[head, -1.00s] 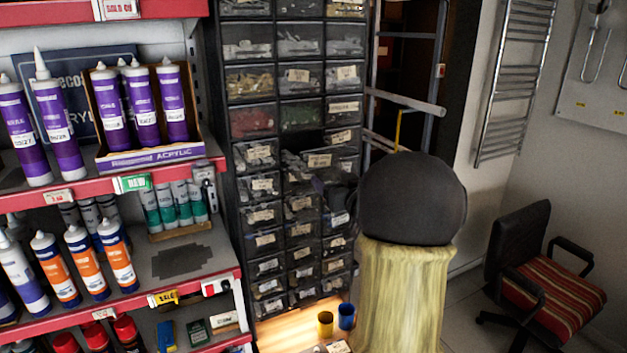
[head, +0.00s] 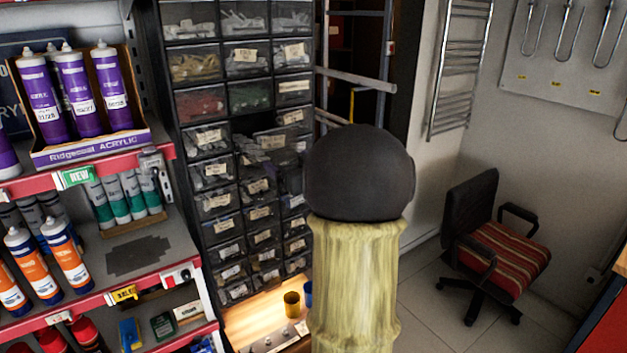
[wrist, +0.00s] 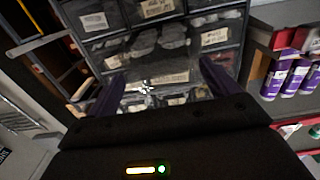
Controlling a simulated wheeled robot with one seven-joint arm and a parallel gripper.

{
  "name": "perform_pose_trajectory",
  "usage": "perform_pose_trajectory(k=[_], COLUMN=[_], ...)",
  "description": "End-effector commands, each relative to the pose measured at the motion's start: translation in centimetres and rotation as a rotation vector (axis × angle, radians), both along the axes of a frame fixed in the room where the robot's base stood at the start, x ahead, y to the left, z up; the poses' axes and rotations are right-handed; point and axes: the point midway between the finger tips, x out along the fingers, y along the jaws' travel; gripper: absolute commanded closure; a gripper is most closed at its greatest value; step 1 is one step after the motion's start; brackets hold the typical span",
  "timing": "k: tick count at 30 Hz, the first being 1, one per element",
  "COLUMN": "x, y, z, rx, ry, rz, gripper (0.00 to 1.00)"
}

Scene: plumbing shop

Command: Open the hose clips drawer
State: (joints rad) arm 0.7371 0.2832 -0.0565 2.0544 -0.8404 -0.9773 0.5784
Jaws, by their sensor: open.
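A black cabinet of small clear-fronted drawers (head: 214,135) stands in the middle of the head view. One middle-column drawer (head: 272,160) appears pulled out, with a dark gap above it and grey parts inside. The labels are too small to read, so I cannot tell which drawer holds hose clips. In the wrist view, a labelled drawer front (wrist: 160,79) with grey metal parts behind it lies between my fingers. My gripper (wrist: 162,70) is open, its two dark purple fingers either side of that label. Contact cannot be told. My arm hides the gripper in the head view.
Red-edged shelves (head: 100,290) with sealant tubes stand left of the cabinet. A yellow cup (head: 292,304) stands on the lit ledge below the drawers. A metal frame (head: 355,80) stands to the right, and an office chair (head: 495,245) is on open floor.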

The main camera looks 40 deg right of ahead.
Motion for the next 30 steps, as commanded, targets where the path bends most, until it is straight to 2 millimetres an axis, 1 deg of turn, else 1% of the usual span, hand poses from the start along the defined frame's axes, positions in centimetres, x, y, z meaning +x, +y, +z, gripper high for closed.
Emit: perform_pose_trajectory(k=[3, 21, 25, 27, 30], x=[-1.9, -13.7, -15.4, -16.0, -16.3], y=[0.2, 1.7, 1.9, 2.0, 2.1], z=[-0.3, -0.3, -0.2, -0.2, -0.1], rx=[-0.001, 0.0, -0.001, 0.001, 0.002], ry=[-0.001, -0.001, 0.0, 0.001, 0.002], rz=[-0.003, -0.005, -0.003, -0.003, -0.001], gripper=[0.13, 0.13, 0.13, 0.13, 0.13])
